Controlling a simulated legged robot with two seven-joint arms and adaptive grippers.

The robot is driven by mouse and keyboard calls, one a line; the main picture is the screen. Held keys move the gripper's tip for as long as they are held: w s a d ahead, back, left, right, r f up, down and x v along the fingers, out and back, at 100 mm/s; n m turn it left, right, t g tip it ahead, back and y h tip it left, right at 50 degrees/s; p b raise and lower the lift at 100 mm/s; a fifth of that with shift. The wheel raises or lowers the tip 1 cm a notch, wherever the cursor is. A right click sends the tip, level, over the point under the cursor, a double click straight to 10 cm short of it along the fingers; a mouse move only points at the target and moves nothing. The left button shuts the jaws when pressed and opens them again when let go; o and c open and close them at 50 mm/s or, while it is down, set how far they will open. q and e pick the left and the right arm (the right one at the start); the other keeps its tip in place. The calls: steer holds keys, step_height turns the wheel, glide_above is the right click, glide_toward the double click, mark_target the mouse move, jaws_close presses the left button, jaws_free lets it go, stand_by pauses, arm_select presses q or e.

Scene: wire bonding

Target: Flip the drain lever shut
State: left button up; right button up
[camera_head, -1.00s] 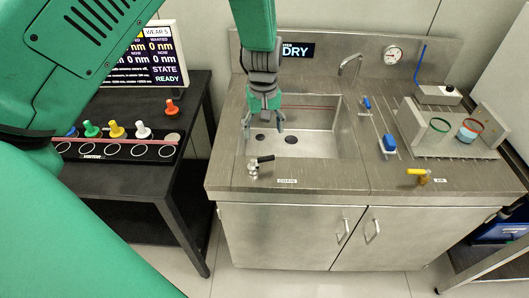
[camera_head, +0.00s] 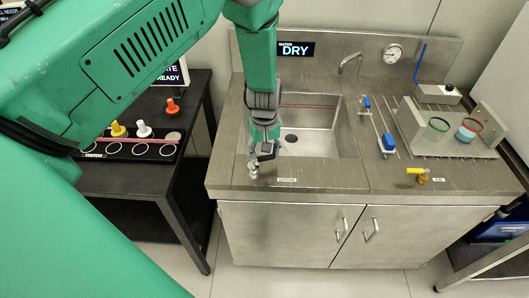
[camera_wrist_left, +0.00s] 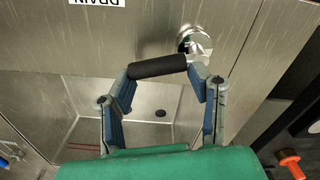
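The drain lever has a black grip (camera_wrist_left: 158,67) on a silver valve (camera_wrist_left: 195,42). In the head view, its silver valve (camera_head: 253,166) stands on the counter's front strip, left of the DRAIN label (camera_head: 286,180); most of the grip is hidden by the gripper. My left gripper (camera_head: 262,152) reaches down over the lever. In the left wrist view its two fingers (camera_wrist_left: 164,80) are spread, with the black grip lying lengthwise across the gap between the tips. The tips look close to the grip's ends; contact cannot be told. My right gripper is not in view.
The steel sink (camera_head: 325,142) lies just behind the lever. A faucet (camera_head: 350,64) stands at its back. A yellow-handled valve (camera_head: 418,172) and blue clamps (camera_head: 389,143) are to the right. A black table (camera_head: 130,170) with coloured pegs stands left.

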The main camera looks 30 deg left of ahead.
arm_select(q)
steer(key=shift+c, duration=1.3)
steer(key=shift+s+d+m, duration=0.1)
steer(key=shift+d+m, duration=0.2)
steer(key=m, duration=0.3)
steer(key=shift+s+d+p, duration=0.3)
steer(key=shift+s+d, duration=0.05)
steer(key=shift+s, duration=0.05)
steer(key=o, duration=1.2)
steer(key=shift+c, duration=0.2)
steer(key=shift+s+d+r, duration=0.1)
